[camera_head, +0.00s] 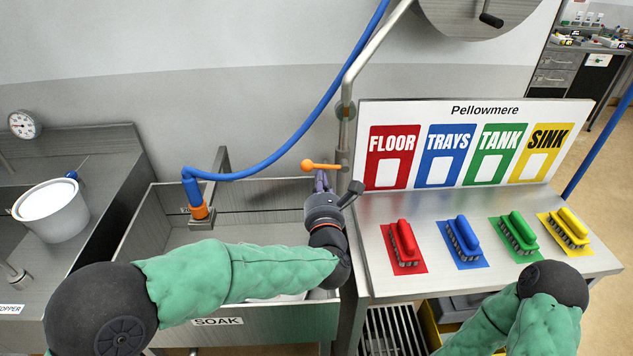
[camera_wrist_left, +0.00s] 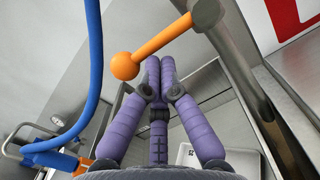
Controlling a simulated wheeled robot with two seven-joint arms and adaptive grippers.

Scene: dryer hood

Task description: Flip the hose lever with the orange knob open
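The hose lever is a short orange bar (camera_head: 325,167) with a round orange knob (camera_head: 306,165) at its left end. It sticks out to the left, nearly level, from a steel pipe (camera_head: 342,155). My left gripper (camera_head: 321,176) is just below the lever, with its purple fingers pointing up. My right gripper is outside the views.
A blue hose (camera_head: 283,147) hangs to an orange-tipped nozzle (camera_head: 196,207) over the sink (camera_head: 240,319). Right of the pipe, a steel table (camera_head: 460,277) carries several coloured brushes and a sign board (camera_head: 460,113). A white bucket (camera_head: 53,210) stands at left.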

